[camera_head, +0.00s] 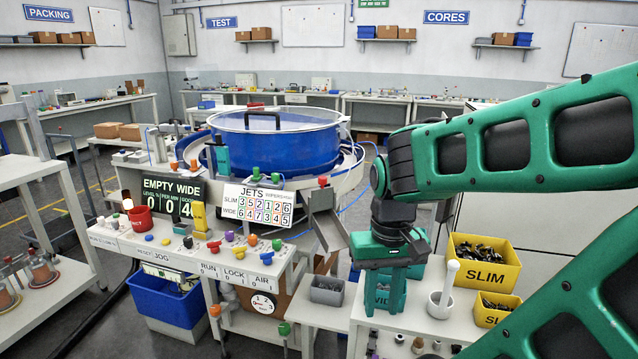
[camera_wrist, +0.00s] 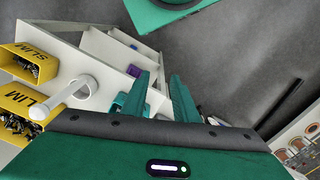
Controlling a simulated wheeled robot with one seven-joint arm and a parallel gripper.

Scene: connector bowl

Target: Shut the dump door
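The blue bowl (camera_head: 275,140) with a clear lid and black handle stands on its feeder at the centre of the head view. A teal block (camera_head: 222,155) sits at its front left side. A grey metal chute (camera_head: 326,222) slants down at its front right. None is labelled as the dump door, and I cannot tell which part it is or whether it stands open. My gripper (camera_head: 386,296) points down at the right of the chute, apart from the bowl. In the wrist view my gripper (camera_wrist: 162,78) has its two teal fingers apart with nothing between them.
Yellow SLIM bins (camera_head: 485,262) and a white mortar with pestle (camera_head: 440,300) stand right of my gripper. A grey tray (camera_head: 327,290) lies left of it. The control panel (camera_head: 205,250) with coloured knobs and the EMPTY WIDE display (camera_head: 172,197) stand before the bowl.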

